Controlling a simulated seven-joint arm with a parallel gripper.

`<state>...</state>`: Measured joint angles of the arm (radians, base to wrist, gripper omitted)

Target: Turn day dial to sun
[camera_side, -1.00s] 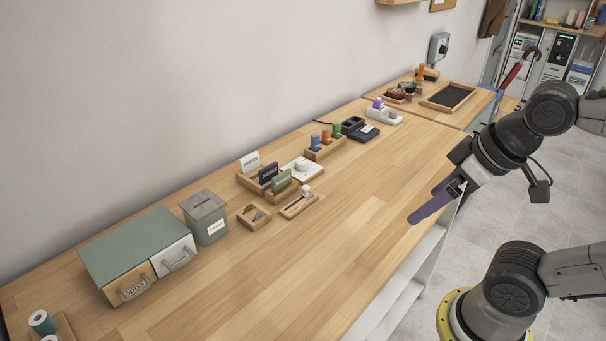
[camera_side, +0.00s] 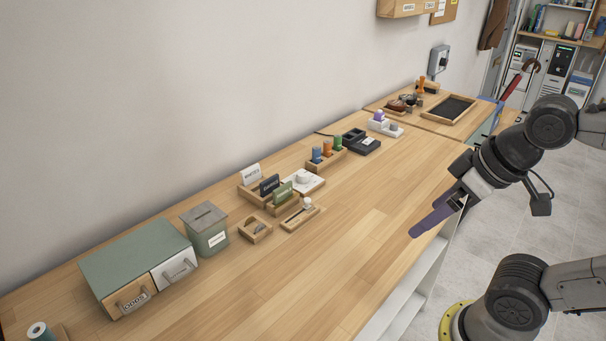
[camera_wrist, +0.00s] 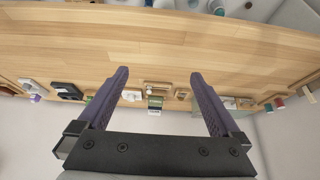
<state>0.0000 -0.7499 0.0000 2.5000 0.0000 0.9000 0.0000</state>
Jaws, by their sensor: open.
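A white plate with a round white knob (camera_side: 304,179), which looks like the day dial, lies on the bench behind the green card in its wooden holder. Its markings are too small to read, so I cannot tell which day it points to. My gripper (camera_side: 428,222) hangs over the front edge of the bench, to the right of the plate and well apart from it. In the wrist view my gripper (camera_wrist: 160,72) has its two purple fingers wide apart with nothing between them. I cannot clearly make out the dial in that view.
Card holders (camera_side: 254,191), a small wooden tray (camera_side: 255,229) and a tray with a white-knobbed piece (camera_side: 300,217) crowd around the plate. A block with coloured pegs (camera_side: 326,158) stands behind. A green box (camera_side: 205,229) is at left. The bench front (camera_side: 350,240) is clear.

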